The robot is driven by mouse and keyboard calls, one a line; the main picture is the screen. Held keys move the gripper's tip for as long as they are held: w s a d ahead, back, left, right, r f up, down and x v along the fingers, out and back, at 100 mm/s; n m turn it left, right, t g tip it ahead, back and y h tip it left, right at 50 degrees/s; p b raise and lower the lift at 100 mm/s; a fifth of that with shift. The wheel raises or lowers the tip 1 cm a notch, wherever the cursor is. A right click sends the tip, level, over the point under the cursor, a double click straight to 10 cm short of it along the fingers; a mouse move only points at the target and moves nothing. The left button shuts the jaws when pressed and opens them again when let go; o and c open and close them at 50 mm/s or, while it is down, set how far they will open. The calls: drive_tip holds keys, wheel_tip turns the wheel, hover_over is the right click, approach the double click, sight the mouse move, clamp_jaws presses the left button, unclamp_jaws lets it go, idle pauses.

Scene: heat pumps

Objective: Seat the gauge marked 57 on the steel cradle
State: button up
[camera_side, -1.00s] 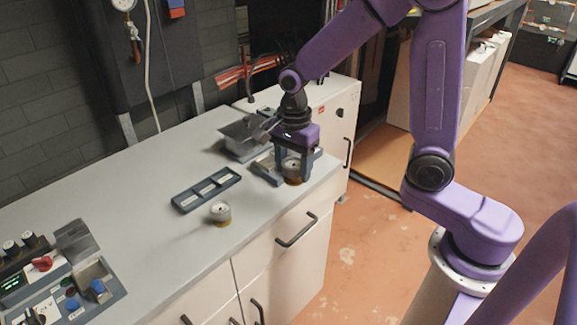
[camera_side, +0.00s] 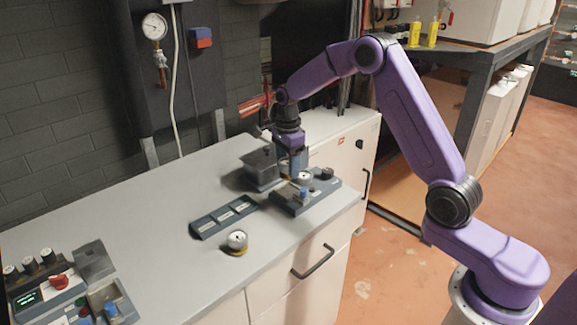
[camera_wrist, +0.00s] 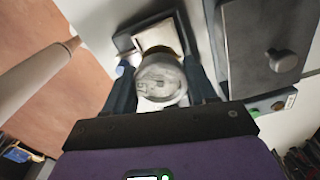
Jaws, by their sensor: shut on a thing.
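My gripper (camera_side: 303,172) is shut on a round gauge (camera_side: 304,178) with a white top, above or at the dark fixture near the counter's right end.
A grey box (camera_side: 261,168) with a knobbed lid stands close behind my gripper. A labelled dark tray (camera_side: 223,217) lies left.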

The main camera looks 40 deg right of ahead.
drive_tip(key=shift+f, duration=1.95)
drive_tip(key=shift+f, duration=0.75)
idle(1.0)
drive_tip(key=o, duration=1.3)
wheel_tip(320, 180, up, 18)
drive_tip(key=shift+f, duration=0.25)
